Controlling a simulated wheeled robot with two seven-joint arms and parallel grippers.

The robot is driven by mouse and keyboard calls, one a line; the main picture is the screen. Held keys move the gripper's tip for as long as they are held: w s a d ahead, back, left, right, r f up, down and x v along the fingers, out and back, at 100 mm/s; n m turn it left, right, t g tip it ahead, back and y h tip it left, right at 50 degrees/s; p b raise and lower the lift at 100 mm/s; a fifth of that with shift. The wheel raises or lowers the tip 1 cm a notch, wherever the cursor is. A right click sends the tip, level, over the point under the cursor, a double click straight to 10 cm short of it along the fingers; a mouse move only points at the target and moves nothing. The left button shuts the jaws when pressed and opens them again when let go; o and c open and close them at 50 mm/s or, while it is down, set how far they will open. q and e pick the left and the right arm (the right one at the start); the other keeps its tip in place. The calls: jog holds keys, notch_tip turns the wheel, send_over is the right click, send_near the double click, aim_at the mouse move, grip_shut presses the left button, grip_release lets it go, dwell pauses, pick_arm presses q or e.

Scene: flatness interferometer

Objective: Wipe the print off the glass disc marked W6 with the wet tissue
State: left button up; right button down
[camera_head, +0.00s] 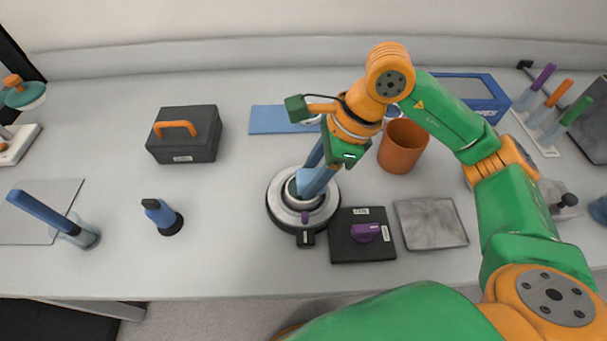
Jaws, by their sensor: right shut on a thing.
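My right gripper (311,184) reaches down over a round silver stand (277,208) near the middle of the table. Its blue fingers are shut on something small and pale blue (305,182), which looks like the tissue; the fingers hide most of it. A dark disc lies inside the stand's ring (290,195), mostly hidden under the fingers. It may be the glass disc; no W6 mark or print can be read at this size. I cannot tell whether the tissue touches it. My left gripper is not in view.
A black plate with a purple knob (366,233) and a grey plate (431,223) lie right of the stand. An orange cup (403,146) stands behind. Several coloured handles (556,100) stand far right.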

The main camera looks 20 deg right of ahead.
jog(key=shift+w+a, duration=0.1)
jog(key=shift+a, duration=0.25)
jog(key=shift+w+a, duration=0.2)
jog(key=shift+a, duration=0.75)
jog(key=shift+d+f+b, duration=0.1)
jog(key=shift+d+b, duration=0.2)
jog(key=shift+d, duration=0.15)
jog(key=shift+s+d+b, duration=0.2)
jog(key=shift+d, duration=0.35)
jog(key=shift+s+d+b, duration=0.15)
jog(key=shift+d, duration=0.4)
jog(key=shift+w+a, duration=0.2)
jog(key=shift+a, duration=0.6)
jog(key=shift+w+a, duration=0.15)
jog(key=shift+a, duration=0.6)
jog(key=shift+d, duration=0.5)
jog(key=shift+s+d, duration=0.1)
jog(key=shift+d, duration=0.1)
jog(key=shift+r, duration=0.2)
